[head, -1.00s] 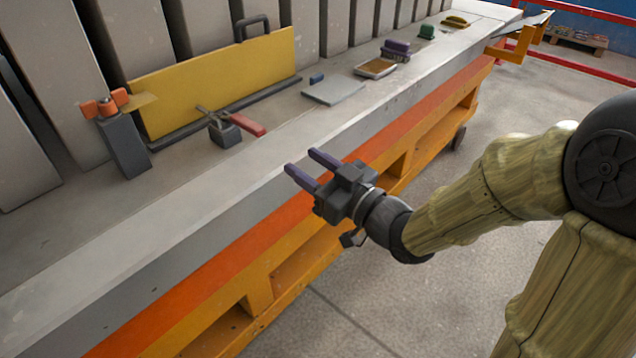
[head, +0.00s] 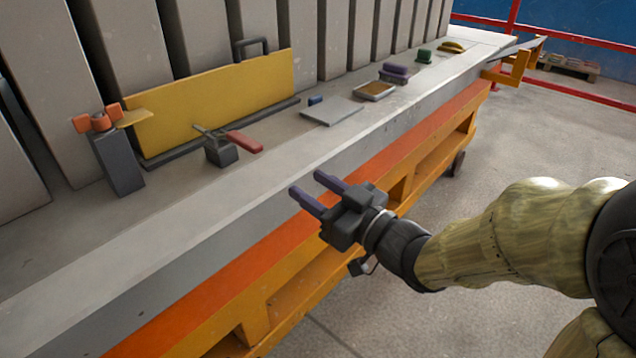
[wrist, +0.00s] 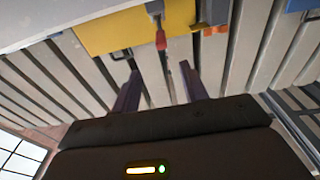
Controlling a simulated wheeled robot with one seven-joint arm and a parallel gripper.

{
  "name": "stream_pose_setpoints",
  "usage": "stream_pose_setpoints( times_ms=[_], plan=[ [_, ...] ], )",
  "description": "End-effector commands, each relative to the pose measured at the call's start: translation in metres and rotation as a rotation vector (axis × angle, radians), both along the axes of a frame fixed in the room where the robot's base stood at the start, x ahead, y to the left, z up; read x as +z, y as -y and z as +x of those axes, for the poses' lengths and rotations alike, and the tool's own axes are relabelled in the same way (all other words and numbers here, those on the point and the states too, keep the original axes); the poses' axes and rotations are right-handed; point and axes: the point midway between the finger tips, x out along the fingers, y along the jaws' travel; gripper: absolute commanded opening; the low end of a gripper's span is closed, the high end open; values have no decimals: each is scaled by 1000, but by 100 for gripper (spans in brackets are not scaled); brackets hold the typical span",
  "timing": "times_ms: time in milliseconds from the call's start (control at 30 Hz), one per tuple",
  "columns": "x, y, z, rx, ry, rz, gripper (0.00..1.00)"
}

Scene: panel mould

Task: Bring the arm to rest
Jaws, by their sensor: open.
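My gripper (head: 308,188) is open and empty in the head view. Its two purple fingers stand apart, pointing left toward the bench. It hangs in front of the bench's (head: 60,285) front edge, with a gap to the things on top. My arm reaches in from the right. In the wrist view my gripper's fingers (wrist: 158,90) show spread, with nothing between them.
A clamp with a red handle (head: 243,142), a yellow panel (head: 220,92), an orange-topped post (head: 118,165), a grey plate (head: 331,111) and a tray (head: 374,90) stand on the bench. Tall grey panels (head: 350,40) line its back.

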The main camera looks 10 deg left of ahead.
Motion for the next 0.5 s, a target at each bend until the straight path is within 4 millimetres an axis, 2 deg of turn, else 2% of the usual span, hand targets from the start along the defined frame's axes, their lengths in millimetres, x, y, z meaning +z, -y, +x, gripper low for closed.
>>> stream_pose_setpoints(
  times_ms=[167,267,367,500],
  plan=[
    [-2,1,2,-10,-5,-7,44],
    [-9,8,10,-58,-27,-40,44],
    [-25,24,26,-156,-80,-108,44],
    [-59,61,47,-340,-205,-241,44]
  ],
)
